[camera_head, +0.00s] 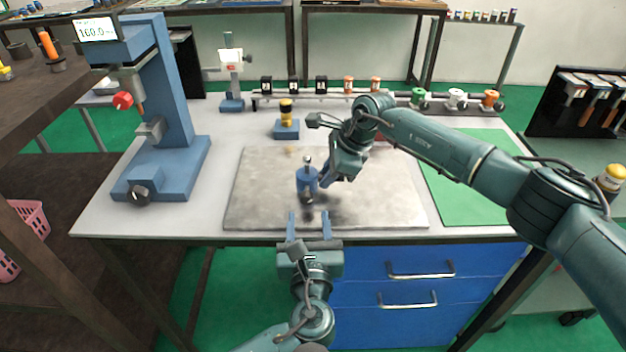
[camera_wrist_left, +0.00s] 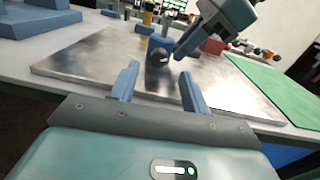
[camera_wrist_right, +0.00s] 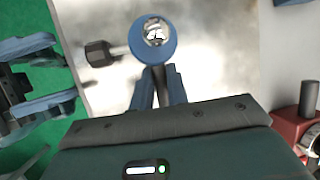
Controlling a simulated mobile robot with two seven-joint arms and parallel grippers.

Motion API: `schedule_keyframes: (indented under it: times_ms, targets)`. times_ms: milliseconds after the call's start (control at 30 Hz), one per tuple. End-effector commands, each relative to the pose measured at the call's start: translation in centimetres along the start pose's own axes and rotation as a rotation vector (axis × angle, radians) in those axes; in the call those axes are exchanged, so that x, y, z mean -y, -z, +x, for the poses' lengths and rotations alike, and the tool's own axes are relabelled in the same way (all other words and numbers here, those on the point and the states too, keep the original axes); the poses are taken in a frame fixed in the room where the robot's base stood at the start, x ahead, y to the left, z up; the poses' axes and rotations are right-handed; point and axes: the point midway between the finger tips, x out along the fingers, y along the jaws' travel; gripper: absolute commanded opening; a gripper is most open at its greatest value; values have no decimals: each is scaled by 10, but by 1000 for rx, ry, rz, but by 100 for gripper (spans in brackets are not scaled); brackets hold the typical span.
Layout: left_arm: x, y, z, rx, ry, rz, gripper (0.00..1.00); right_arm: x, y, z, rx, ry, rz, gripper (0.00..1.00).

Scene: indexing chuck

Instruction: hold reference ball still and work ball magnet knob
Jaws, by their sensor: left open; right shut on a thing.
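The reference ball (camera_head: 308,159) is a small shiny ball on top of a blue magnet base (camera_head: 307,181), upright on the metal plate. In the right wrist view, the ball (camera_wrist_right: 155,32) is seen from above. A dark knob (camera_head: 307,198) sticks out of the base's front side; it also shows in the left wrist view (camera_wrist_left: 161,58) and the right wrist view (camera_wrist_right: 98,53). My right gripper (camera_head: 325,181) is shut on the base from the right; its exact contact is partly hidden. My left gripper (camera_head: 308,213) is open and empty in front of the knob, apart from it.
The metal plate (camera_head: 385,200) lies on the table, with a green mat (camera_head: 470,180) at right. A blue measuring stand (camera_head: 178,110) stands at left. A blue block with a yellow-black top (camera_head: 286,125) stands behind the plate. Blue drawers (camera_head: 420,285) are below the front edge.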

Motion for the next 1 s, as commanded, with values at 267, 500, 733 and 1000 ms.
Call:
schedule_keyframes:
  times_ms: [267, 500, 733, 1000]
  targets:
    - [0, 0, 38, 0, 0, 0, 47, 0, 1, 0, -1, 0, 1, 0]
    - [0, 0, 52, 0, 1, -1, 47, 0, 1, 0, -1, 1, 1, 0]
    - [0, 0, 53, -1, 1, -1, 47, 0, 1, 0, -1, 1, 1, 0]
    - [0, 0, 52, -1, 0, -1, 30, 0, 1, 0, -1, 1, 1, 0]
